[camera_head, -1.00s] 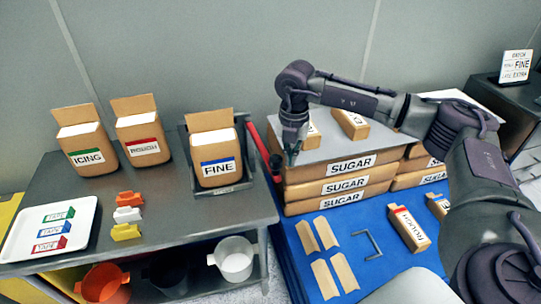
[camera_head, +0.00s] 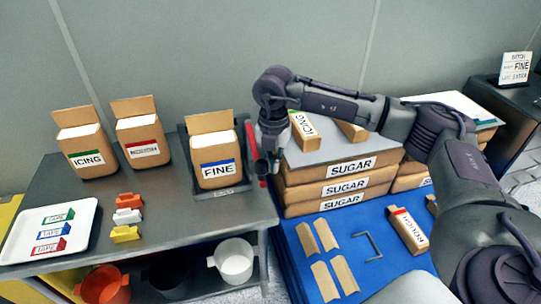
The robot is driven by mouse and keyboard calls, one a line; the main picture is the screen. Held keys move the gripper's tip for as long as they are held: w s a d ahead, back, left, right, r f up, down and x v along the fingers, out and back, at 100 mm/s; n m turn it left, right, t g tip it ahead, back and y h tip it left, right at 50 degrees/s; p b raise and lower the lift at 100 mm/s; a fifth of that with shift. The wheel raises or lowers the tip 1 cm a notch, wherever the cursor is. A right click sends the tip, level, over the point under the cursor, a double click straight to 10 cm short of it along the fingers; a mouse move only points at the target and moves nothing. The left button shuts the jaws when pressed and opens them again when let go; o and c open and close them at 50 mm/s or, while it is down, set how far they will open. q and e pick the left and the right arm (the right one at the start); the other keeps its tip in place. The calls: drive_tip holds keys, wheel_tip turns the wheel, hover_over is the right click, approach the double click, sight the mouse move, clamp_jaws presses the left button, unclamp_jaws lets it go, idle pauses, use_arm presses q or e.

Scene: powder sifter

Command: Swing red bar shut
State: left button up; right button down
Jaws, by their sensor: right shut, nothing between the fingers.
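The red bar (camera_head: 251,146) stands at the right side of the dark holder (camera_head: 225,189) that carries the FINE box (camera_head: 217,168). It runs from the holder's back right corner toward the front, close along the holder's side. My right gripper (camera_head: 271,166) points down just right of the bar, shut and empty. It covers part of the bar, and I cannot tell whether it touches it. My left gripper is not in view.
ICING (camera_head: 86,158) and ROUGH (camera_head: 142,143) boxes stand left on the grey table (camera_head: 165,215). Stacked SUGAR boxes (camera_head: 335,189) rise close right of my gripper. Orange, white and yellow pieces (camera_head: 127,217) and a white tray (camera_head: 22,238) lie on the table.

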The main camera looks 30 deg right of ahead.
drive_tip(key=shift+w+a, duration=0.15)
drive_tip(key=shift+a, duration=1.05)
drive_tip(key=w+a, duration=0.3)
drive_tip(key=a, duration=0.3)
drive_tip(key=shift+a+b, duration=0.3)
drive_tip(key=shift+b, duration=0.15)
drive_tip(key=w+a+b, duration=0.2)
drive_tip(key=w+a, duration=0.7)
drive_tip(key=w, duration=0.1)
drive_tip(key=shift+w, duration=0.2)
idle(0.6)
